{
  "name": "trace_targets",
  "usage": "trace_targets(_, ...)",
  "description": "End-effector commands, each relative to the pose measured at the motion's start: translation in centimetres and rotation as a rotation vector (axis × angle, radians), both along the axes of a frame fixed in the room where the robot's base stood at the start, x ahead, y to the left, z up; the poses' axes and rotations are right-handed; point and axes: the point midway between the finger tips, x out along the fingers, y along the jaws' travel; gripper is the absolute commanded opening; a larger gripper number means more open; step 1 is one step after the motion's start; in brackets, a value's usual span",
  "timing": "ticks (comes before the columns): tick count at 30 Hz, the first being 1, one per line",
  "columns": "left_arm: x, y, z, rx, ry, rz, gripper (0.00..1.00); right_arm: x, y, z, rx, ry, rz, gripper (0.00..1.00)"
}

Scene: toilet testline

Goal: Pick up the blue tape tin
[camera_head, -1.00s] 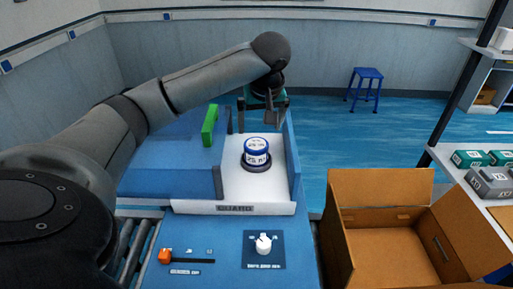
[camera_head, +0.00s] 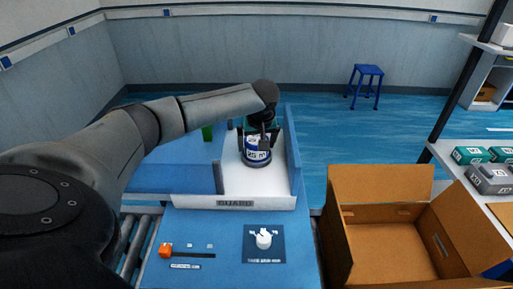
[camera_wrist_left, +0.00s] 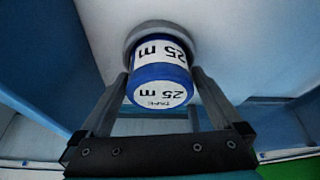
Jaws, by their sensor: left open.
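The blue tape tin (camera_head: 257,154) is a short blue cylinder with a white label. It stands upright on a round dark base on the white surface of the guarded station. In the left wrist view the tin (camera_wrist_left: 160,78) shows "25 m" and "TAPE" on its label and lid. My left gripper (camera_head: 257,138) is over the tin from above and behind, partly hiding its top. In the left wrist view the open fingers (camera_wrist_left: 160,92) lie on either side of the tin, with small gaps visible. My right gripper is not in view.
A blue wall (camera_head: 293,160) and a blue block (camera_head: 170,176) flank the white surface. The guard lip (camera_head: 190,202) runs along its front. An open cardboard box (camera_head: 385,215) stands at right. A white knob (camera_head: 263,239) and an orange-ended lever (camera_head: 166,250) sit in front.

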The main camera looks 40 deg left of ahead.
Motion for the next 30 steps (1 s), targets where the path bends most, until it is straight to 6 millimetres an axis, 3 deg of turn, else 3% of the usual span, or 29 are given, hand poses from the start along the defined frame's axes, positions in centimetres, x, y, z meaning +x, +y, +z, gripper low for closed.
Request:
trace_targets(9,0.11,0.12,-0.33,0.0,-0.001,0.0,0.98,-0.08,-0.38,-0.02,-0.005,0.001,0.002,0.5)
trace_targets(30,0.09,0.15,-0.26,0.001,-0.002,0.001,0.19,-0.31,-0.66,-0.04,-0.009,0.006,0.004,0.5)
